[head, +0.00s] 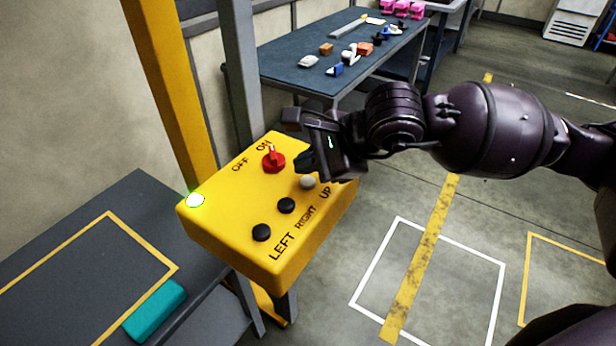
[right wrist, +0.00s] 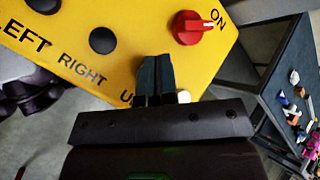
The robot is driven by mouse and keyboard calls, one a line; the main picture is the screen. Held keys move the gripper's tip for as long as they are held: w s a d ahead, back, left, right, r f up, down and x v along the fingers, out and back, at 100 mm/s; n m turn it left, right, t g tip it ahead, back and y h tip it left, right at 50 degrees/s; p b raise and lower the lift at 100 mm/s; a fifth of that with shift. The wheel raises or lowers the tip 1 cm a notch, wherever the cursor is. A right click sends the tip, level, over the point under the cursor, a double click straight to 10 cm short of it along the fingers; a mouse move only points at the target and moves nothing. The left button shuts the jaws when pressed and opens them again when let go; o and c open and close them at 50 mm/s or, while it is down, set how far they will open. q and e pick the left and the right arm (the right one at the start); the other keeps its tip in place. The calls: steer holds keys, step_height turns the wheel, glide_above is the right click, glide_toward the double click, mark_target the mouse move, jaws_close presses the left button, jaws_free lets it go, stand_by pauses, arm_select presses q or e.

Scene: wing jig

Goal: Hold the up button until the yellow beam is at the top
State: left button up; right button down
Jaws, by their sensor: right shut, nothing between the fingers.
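The yellow control box (head: 230,225) stands at the centre left of the head view. Its pale button (head: 307,182) is beside the word UP. Two black buttons (head: 287,205) sit by LEFT and RIGHT. My right gripper (head: 304,162) is shut and empty over the box, close to the pale button. In the right wrist view its fingers (right wrist: 154,75) partly hide that button (right wrist: 183,97); I cannot tell if they touch it. A yellow upright (head: 172,85) rises behind the box; I cannot tell if it is the beam. My left gripper is not in view.
A red knob (head: 273,158) sits near ON, and a lamp (head: 195,200) glows green on the box. A grey bench (head: 60,260) with a teal block (head: 155,310) is at the left. A table (head: 290,62) with small parts stands behind.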

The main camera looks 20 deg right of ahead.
mark_target(307, 183)
steer(key=shift+r+p, duration=1.05)
steer(key=shift+r, duration=1.5)
steer(key=shift+f, duration=0.1)
